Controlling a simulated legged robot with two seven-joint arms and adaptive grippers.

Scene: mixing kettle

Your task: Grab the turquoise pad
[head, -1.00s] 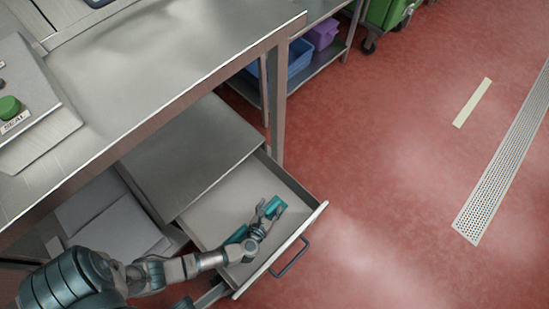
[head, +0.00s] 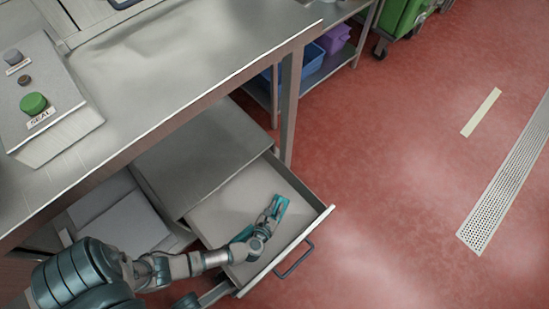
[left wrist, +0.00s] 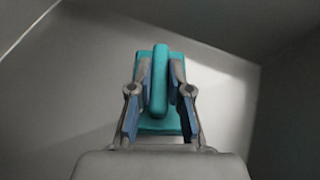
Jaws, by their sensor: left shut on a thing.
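The turquoise pad (head: 281,207) is in the open drawer, partly covered by my left gripper in the head view. In the left wrist view the pad (left wrist: 159,85) shows a raised upright grip along its middle and a flat base below. My left gripper (head: 273,212) is over the pad, its arm coming in from the left. Its two fingers (left wrist: 159,78) stand on either side of the raised grip and are shut on it. Whether the pad touches the drawer floor cannot be told. My right gripper is not in view.
The pulled-out drawer (head: 222,213) has raised walls and a dark front handle (head: 294,259). The steel counter (head: 190,50) overhangs it, with a control box and green button (head: 33,103).

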